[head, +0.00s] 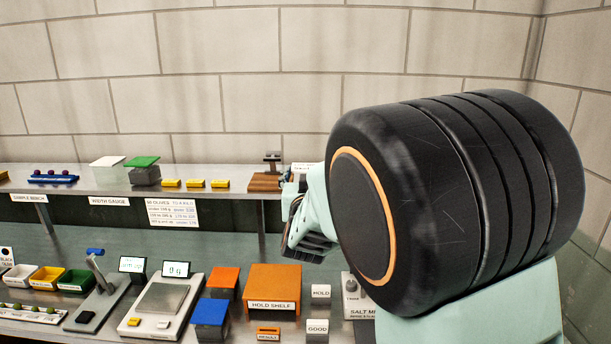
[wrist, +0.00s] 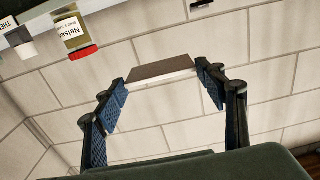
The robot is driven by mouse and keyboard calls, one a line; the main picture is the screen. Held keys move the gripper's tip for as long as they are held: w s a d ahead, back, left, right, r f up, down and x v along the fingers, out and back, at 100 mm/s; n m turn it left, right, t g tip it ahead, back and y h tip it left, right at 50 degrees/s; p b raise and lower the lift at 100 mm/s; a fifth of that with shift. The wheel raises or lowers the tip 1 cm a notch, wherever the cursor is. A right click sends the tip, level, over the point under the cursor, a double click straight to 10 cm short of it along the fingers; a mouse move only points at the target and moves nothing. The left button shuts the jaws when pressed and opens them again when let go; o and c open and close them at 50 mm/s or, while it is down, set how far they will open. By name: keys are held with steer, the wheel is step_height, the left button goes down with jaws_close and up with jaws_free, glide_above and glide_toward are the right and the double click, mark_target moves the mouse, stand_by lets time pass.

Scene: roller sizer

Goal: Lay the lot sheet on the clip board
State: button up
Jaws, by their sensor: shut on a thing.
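My gripper (wrist: 166,83) is shut on a thin flat piece with a grey-brown face and a pale edge, seen at a slant between its fingertips; I take it as the lot sheet (wrist: 160,71). No print shows on it. In the head view my gripper (head: 297,205) is partly behind my dark arm link, at the right end of the upper shelf. The brown clip board (head: 264,183) with a dark clip lies on that shelf, just left of my gripper. The sheet cannot be made out clearly in the head view.
The upper shelf (head: 221,181) also bears a blue rack, white and green pads and several yellow blocks. Below are scales, coloured bins and an orange hold shelf (head: 273,283). My arm covers the right side. The wrist view shows a labelled bottle (wrist: 74,30) at upper left.

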steer(key=s+d+f, duration=0.7)
steer(key=d+f, duration=0.5)
steer(key=f, duration=0.2)
steer(key=w+a+r, duration=0.3)
steer(key=a+r, duration=0.3)
steer(key=r, duration=0.1)
steer(key=w+a+r, duration=0.4)
steer(key=a+r, duration=0.2)
steer(key=r, duration=0.1)
steer(key=shift+a, duration=0.15)
